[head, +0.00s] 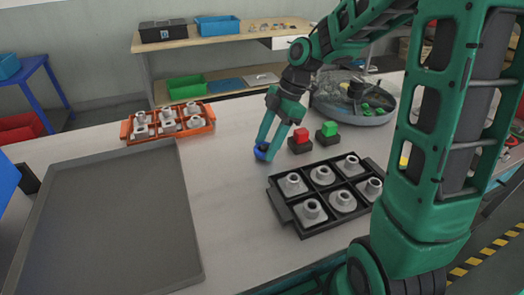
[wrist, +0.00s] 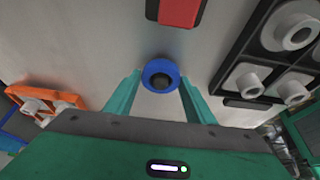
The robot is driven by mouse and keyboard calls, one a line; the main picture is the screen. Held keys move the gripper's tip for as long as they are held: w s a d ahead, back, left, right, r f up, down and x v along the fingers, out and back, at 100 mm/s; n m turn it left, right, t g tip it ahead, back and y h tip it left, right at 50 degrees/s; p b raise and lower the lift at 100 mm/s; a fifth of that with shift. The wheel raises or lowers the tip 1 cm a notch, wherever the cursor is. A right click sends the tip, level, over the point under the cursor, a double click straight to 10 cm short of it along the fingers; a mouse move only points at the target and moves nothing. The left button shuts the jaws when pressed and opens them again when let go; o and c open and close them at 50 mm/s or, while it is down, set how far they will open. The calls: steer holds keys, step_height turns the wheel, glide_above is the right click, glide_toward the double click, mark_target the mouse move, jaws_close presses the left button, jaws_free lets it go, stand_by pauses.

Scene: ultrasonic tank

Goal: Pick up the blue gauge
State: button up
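The blue gauge (head: 261,152) is a small round blue piece on the table in the head view. In the wrist view the blue gauge (wrist: 161,75) shows as a blue ring with a dark centre. My gripper (head: 263,148) points down at it. In the wrist view the two teal fingers of my gripper (wrist: 160,88) are apart, one on each side of the gauge. A gap shows between each finger and the gauge, and I cannot tell how far the fingertips are above the table.
A red button block (head: 300,141) and a green one (head: 328,132) stand close right. A black tray (head: 283,214) of grey parts lies front right. An orange tray (head: 125,130) and a large grey tray (head: 183,240) are left. A round tank (head: 350,117) stands behind right.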

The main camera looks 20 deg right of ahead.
steer(key=c, duration=0.7)
steer(key=shift+o, duration=0.2)
steer(key=shift+w+r, duration=0.1)
steer(key=shift+r, duration=0.4)
steer(key=r, duration=0.3)
steer(key=shift+s+a+r, duration=0.15)
steer(key=shift+s+r, duration=0.05)
steer(key=shift+r, duration=0.05)
steer(key=s+a+r, duration=0.6)
steer(key=s+a, duration=0.1)
steer(key=s, duration=0.1)
steer(key=shift+s+a+r, duration=0.2)
steer(key=shift+a+r, duration=0.05)
steer(key=shift+a, duration=0.05)
